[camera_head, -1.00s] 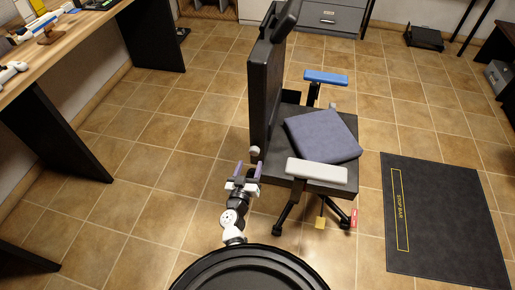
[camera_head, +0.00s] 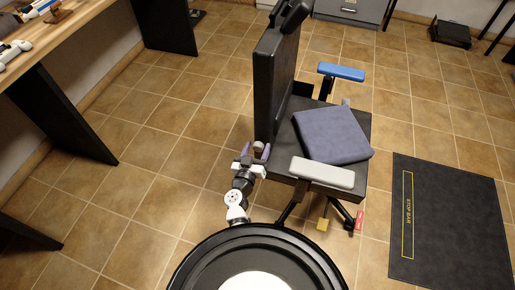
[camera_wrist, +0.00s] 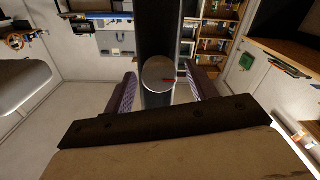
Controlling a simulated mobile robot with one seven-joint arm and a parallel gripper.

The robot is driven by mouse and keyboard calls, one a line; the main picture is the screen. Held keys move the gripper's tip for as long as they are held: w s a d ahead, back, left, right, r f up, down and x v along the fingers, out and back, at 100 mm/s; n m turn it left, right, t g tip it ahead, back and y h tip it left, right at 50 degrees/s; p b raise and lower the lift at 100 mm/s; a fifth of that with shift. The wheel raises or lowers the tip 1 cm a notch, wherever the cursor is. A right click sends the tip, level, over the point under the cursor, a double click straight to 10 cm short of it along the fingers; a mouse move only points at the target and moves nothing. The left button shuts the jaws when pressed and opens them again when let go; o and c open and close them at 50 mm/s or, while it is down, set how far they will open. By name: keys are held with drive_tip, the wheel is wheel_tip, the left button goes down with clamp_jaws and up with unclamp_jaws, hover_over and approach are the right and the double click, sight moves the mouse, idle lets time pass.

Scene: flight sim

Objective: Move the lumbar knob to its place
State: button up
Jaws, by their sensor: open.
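The lumbar knob (camera_head: 259,146) is a pale grey round knob on the side edge of the black chair's backrest (camera_head: 278,80). In the wrist view the gripper (camera_wrist: 162,85) shows gaps between the knob and both fingers. Part of the knob is hidden by the fingers in the head view.
The chair has a purple-grey cushion (camera_head: 332,135), a white armrest (camera_head: 322,172) and a blue armrest (camera_head: 341,72). A wooden desk (camera_head: 80,30) stands at the left. A black mat (camera_head: 447,220) lies at the right. The tiled floor between desk and chair is clear.

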drive_tip(key=c, duration=1)
